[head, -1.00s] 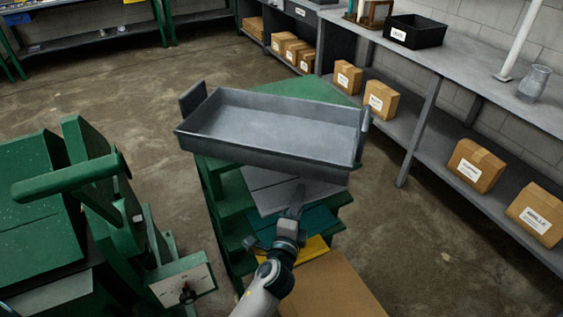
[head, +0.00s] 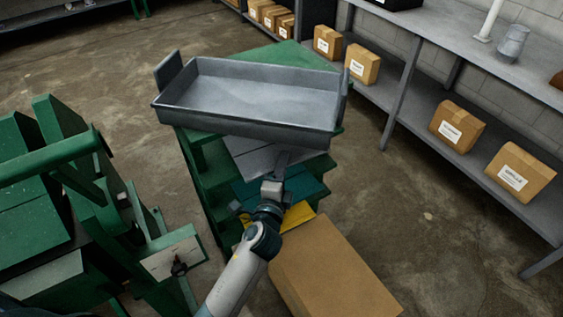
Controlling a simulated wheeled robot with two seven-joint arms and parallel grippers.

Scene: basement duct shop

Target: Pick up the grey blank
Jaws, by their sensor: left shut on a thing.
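The grey blank (head: 248,154) is a flat grey sheet in the green rack (head: 207,183), below the grey tray (head: 255,93). The tray hides its far part. My left gripper (head: 282,160) reaches in from below and is shut on the near part of the grey blank. The fingertips are small in the view and partly blend with the grey sheet. My right gripper is not in view.
A teal sheet (head: 302,187) and a yellow sheet (head: 297,216) sit lower in the rack. A large cardboard box (head: 335,270) stands in front. A green machine (head: 35,200) is at left. Shelving with boxes (head: 457,126) runs along the right. Floor between is clear.

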